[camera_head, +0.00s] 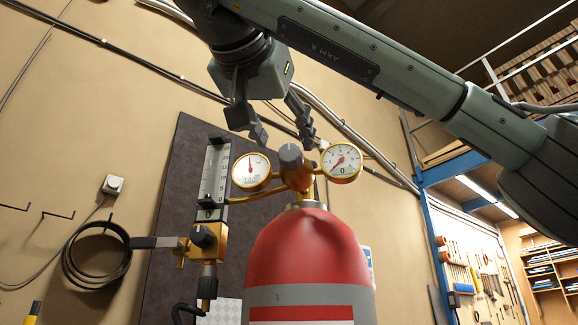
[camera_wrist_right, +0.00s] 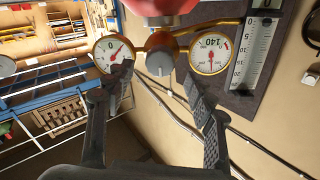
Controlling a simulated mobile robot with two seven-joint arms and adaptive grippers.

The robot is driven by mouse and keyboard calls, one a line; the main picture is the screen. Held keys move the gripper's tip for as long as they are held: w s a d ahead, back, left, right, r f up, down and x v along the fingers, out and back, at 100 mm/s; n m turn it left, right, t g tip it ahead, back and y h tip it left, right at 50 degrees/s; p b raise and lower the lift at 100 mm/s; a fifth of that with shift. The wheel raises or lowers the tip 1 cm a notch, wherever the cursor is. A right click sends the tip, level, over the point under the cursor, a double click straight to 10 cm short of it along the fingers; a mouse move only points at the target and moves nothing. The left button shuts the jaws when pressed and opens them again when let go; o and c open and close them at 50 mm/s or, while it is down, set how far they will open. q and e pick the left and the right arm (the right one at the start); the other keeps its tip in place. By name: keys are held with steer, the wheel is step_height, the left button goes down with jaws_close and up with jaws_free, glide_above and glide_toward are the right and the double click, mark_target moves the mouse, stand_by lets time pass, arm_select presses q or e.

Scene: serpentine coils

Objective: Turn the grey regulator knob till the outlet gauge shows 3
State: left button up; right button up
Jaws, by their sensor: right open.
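The grey regulator knob (camera_head: 291,155) sits on a brass regulator (camera_head: 299,179) on top of a red cylinder (camera_head: 305,248). In the wrist view the knob (camera_wrist_right: 159,63) lies ahead between the fingertips (camera_wrist_right: 159,82), with no visible contact.
A flowmeter tube (camera_head: 215,170) with a brass valve (camera_head: 207,240) and a dark knob stands left of the cylinder, before a dark panel (camera_head: 172,190). A coiled hose (camera_head: 97,255) hangs on the wall. Shelving with a blue frame (camera_head: 437,235) stands at the right.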

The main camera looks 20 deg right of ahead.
mark_target(289, 150)
steer(key=x, duration=0.2)
steer(key=shift+w+d+p, duration=0.2)
steer(key=shift+w+p, duration=0.15)
arm_select(q)
steer(key=shift+d+x, duration=0.15)
steer(key=shift+x, duration=0.55)
steer(key=shift+d+x, duration=0.15)
steer(key=shift+x, duration=0.55)
arm_select(e)
steer(key=shift+w+d, duration=0.35)
steer(key=shift+w, duration=0.15)
arm_select(q)
steer(key=shift+s, duration=0.1)
arm_select(e)
steer(key=c, duration=1.2)
